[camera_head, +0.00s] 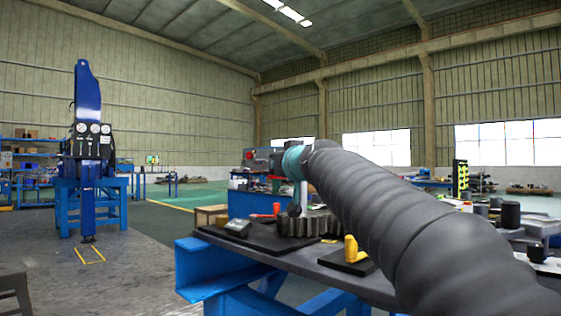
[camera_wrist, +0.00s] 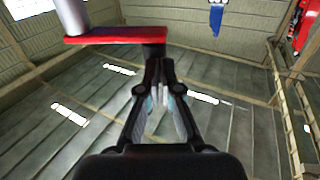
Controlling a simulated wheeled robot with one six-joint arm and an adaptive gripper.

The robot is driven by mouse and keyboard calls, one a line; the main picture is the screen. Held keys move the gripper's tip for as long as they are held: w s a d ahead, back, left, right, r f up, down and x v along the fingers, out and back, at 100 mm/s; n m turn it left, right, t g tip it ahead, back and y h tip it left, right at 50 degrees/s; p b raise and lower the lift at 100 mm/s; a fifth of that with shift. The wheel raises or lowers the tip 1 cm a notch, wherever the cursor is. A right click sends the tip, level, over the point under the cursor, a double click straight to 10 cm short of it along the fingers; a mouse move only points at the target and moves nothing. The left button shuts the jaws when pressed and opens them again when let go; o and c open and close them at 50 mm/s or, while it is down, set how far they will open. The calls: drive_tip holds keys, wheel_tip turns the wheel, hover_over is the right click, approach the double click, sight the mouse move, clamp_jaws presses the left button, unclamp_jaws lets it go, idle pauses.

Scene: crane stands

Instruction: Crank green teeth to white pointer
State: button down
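In the wrist view a red crank bar (camera_wrist: 116,35) runs across the upper left, with a pale grey cylindrical handle (camera_wrist: 72,14) at its left end and a dark stub (camera_wrist: 154,49) at its right end. My gripper (camera_wrist: 161,68) points at that dark stub. Its fingertips are close together; whether they touch the stub or each other is unclear. In the head view a grey toothed gear (camera_head: 307,226) sits on the bench, partly behind my arm. I cannot make out green teeth or a white pointer, and my fingertips cannot be made out there.
The gear stands on a dark plate on a blue-legged bench (camera_head: 205,268). A yellow piece (camera_head: 351,249) on a black base stands in front of it, near my arm. A tall blue crane stand (camera_head: 88,140) is at the left. Open floor (camera_head: 135,262) lies between.

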drive_tip(key=shift+w+a, duration=1.05)
drive_tip(key=shift+w, duration=0.1)
drive_tip(key=shift+w+a+f, duration=0.1)
drive_tip(key=shift+w, duration=0.05)
drive_tip(key=s, duration=1.4)
drive_tip(key=shift+a, duration=0.3)
